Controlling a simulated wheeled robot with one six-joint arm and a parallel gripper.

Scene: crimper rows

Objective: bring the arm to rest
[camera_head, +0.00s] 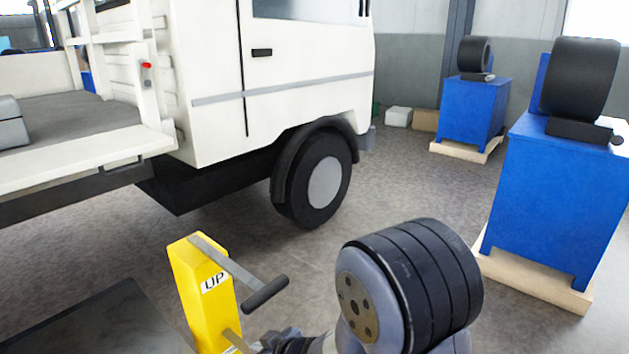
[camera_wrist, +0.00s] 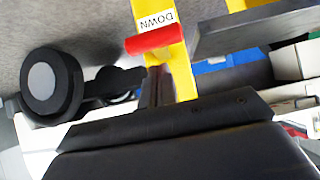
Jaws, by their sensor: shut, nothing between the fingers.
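My gripper (camera_wrist: 157,75) shows in the wrist view as two dark fingers close together, with nothing between them. They point toward a yellow post (camera_wrist: 178,72) with a red handle (camera_wrist: 153,41) and a "DOWN" label. The fingertips appear just below the red handle in the picture; I cannot tell whether they touch the post. In the head view my arm (camera_head: 410,285) is bent low at the bottom centre, and my gripper is not clearly visible there. A yellow post marked "UP" (camera_head: 205,290) with a black-gripped lever (camera_head: 262,292) stands left of the arm.
A white truck (camera_head: 215,90) with a black wheel (camera_head: 315,180) stands behind the yellow post. Blue cabinets (camera_head: 555,195) (camera_head: 470,112) bearing black machines stand on pallets at right. A dark flat surface (camera_head: 95,325) lies at lower left. Grey floor is open between truck and cabinets.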

